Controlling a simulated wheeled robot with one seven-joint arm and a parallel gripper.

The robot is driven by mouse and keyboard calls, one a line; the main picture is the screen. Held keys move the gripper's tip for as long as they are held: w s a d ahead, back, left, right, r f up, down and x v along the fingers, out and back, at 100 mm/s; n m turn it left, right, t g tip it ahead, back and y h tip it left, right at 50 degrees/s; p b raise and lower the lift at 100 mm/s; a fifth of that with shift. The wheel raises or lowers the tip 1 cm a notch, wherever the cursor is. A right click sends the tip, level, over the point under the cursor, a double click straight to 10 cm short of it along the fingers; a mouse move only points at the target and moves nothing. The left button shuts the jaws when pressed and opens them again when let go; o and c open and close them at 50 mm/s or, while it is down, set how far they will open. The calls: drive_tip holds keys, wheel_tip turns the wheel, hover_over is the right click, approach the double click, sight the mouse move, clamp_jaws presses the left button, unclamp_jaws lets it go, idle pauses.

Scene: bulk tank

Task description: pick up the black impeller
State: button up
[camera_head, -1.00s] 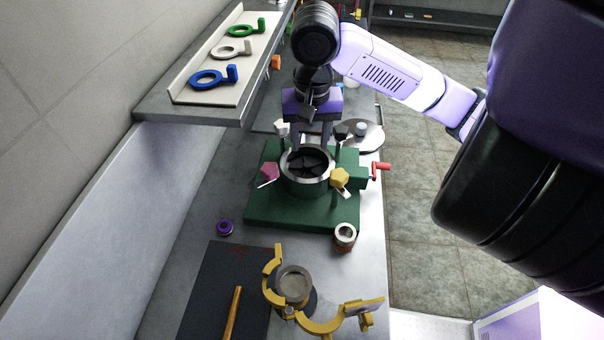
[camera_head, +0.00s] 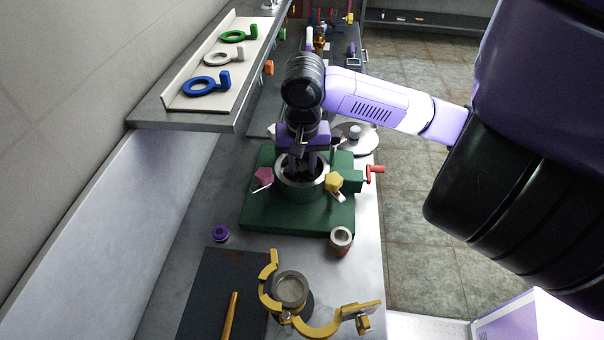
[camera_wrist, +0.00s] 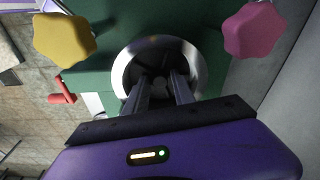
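The black impeller (camera_wrist: 160,88) sits inside a round green housing with a bright metal rim (camera_head: 325,182). In the head view my gripper hides most of it. My gripper (camera_wrist: 161,82) points down into the housing, its two fingers inside the rim on either side of the impeller's dark middle. A narrow gap shows between the fingers in the wrist view. I cannot tell whether they touch the impeller or press on it.
A pink knob (camera_head: 263,178), a yellow knob (camera_head: 334,181) and a red crank (camera_head: 375,171) surround the housing on its green base (camera_head: 262,216). A yellow clamp (camera_head: 322,329) and a small copper-coloured cup (camera_head: 341,243) lie nearer. A shelf (camera_head: 190,116) holds coloured rings at left.

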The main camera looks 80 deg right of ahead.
clamp_jaws()
